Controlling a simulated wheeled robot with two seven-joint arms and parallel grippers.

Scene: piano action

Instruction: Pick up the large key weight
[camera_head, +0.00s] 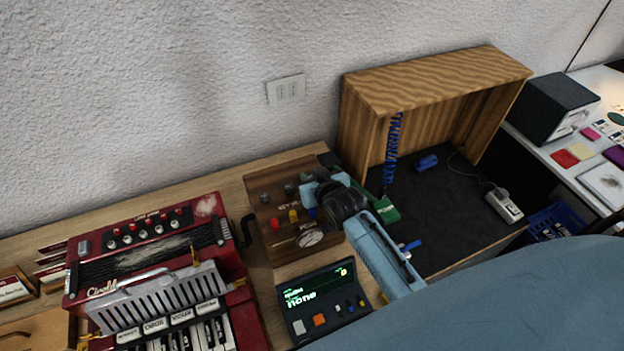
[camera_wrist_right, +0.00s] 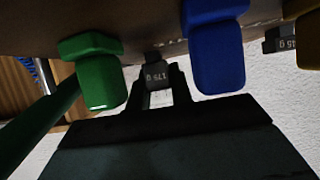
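In the right wrist view, a small dark grey weight (camera_wrist_right: 155,74) marked "175 g" sits between the fingertips of my right gripper (camera_wrist_right: 157,80). The fingers press close against its two sides, with no clear gap. The weight's top end is at the brown wooden board, and I cannot tell whether it is clear of the board. In the head view my right gripper (camera_head: 318,190) is over the right end of the wooden board (camera_head: 268,240), and its own wrist hides the held weight. My left gripper is not in view.
A green block (camera_wrist_right: 98,75) and a blue block (camera_wrist_right: 217,55) flank the fingers closely. Another grey weight (camera_wrist_right: 279,40) is farther right. A red accordion (camera_head: 150,235), a display box (camera_head: 322,300) and an open wooden cabinet (camera_head: 440,80) surround the board.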

